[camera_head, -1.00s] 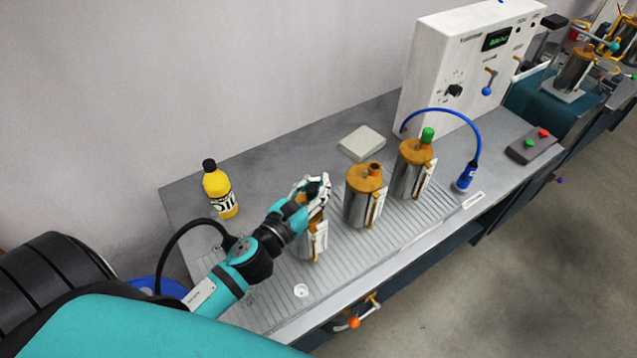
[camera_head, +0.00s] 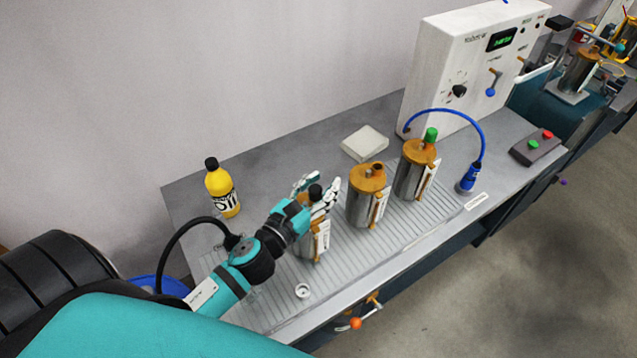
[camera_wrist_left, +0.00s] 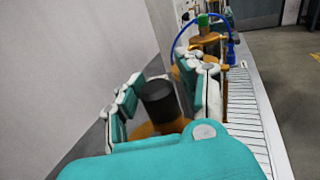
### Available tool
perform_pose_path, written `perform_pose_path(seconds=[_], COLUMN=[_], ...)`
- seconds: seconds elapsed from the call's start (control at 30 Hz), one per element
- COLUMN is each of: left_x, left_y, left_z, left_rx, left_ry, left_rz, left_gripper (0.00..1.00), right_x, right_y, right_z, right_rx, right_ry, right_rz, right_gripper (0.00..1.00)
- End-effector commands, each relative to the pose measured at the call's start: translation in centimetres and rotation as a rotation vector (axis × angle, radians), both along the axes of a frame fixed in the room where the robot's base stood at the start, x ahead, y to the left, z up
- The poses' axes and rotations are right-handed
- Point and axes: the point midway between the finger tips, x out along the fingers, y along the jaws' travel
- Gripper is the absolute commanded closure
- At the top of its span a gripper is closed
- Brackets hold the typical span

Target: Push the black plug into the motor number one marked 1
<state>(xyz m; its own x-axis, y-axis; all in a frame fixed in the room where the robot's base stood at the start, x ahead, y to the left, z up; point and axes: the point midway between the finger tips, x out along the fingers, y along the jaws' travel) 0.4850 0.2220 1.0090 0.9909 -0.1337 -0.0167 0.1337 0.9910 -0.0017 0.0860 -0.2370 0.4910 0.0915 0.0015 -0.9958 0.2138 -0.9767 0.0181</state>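The black plug (camera_head: 315,191) stands upright on top of the nearest motor (camera_head: 311,241), the leftmost of three; it also shows in the left wrist view (camera_wrist_left: 159,101). My left gripper (camera_head: 316,188) is open, with its fingers on both sides of the plug and gaps between them and it. In the left wrist view the gripper (camera_wrist_left: 160,95) shows the same gap around the plug. I cannot tell how deep the plug sits. No number can be read on the motor. My right gripper is not in view.
A middle motor (camera_head: 366,198) with an open top port and a far motor (camera_head: 415,172) with a green plug (camera_head: 431,134) stand close to the right. A yellow bottle (camera_head: 221,189), a blue hose (camera_head: 470,125) and a white control box (camera_head: 460,75) are also on the bench.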

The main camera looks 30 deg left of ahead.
Motion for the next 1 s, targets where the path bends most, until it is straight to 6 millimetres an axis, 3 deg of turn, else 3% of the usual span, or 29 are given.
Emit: perform_pose_path(seconds=[0.17, 0.6, 0.8, 1.0], left_x=[-1.4, -10.0, -11.7, -11.9], left_y=[0.2, 1.4, 1.6, 1.6], left_z=[-0.1, 0.1, 0.1, 0.2], left_rx=[-0.001, -0.002, -0.002, 0.0], left_ry=[0.003, 0.004, 0.002, 0.0], left_rz=[0.001, 0.005, 0.001, 0.0], left_gripper=[0.61, 0.61, 0.61, 0.61], right_x=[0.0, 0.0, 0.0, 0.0], right_y=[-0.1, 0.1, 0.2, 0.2], right_z=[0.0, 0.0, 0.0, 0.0], right_rx=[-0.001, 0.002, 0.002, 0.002], right_ry=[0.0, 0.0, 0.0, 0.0], right_rz=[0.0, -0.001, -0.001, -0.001], right_gripper=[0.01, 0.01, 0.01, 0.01])
